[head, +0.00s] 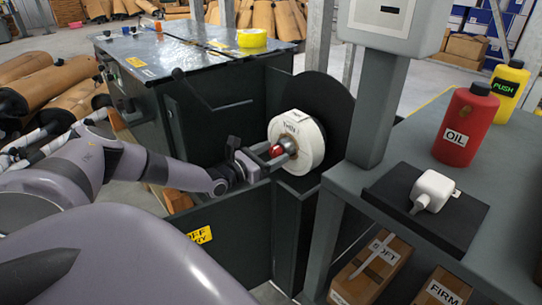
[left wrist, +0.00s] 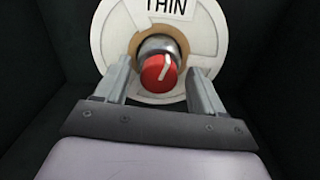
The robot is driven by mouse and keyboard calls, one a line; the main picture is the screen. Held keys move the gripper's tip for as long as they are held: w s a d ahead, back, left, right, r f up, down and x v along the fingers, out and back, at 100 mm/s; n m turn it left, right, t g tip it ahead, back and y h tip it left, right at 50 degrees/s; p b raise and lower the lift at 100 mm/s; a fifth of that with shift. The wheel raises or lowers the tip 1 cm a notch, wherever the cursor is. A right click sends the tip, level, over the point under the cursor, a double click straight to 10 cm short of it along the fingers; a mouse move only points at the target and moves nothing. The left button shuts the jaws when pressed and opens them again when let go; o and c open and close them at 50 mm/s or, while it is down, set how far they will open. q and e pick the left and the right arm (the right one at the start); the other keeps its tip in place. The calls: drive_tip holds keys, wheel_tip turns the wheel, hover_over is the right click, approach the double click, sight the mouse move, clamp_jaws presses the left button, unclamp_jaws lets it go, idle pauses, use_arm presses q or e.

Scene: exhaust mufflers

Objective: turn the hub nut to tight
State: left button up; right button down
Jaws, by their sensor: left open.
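The hub nut is a red knob (left wrist: 159,73) with a white line on its face. It sits on a metal hub at the centre of a white reel (head: 308,137) labelled THIN, in front of a black disc. In the head view the red nut (head: 276,151) shows partly between the fingers. My left gripper (head: 281,153) reaches in from the left, facing the hub. In the left wrist view its two fingers (left wrist: 160,85) stand apart on either side of the nut, with gaps visible. The white line points up and slightly right. My right gripper is not seen.
A dark machine cabinet (head: 190,90) surrounds the reel, with a crank handle (head: 205,95) above my left arm. At right, a grey table (head: 500,195) holds a red OIL bottle (head: 467,125), a yellow bottle (head: 508,90) and a white device (head: 432,190) on a black pad. A grey post stands beside the reel.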

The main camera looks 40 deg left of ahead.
use_arm(q)
drive_tip(key=c, duration=1.1)
drive_tip(key=shift+o, duration=0.2)
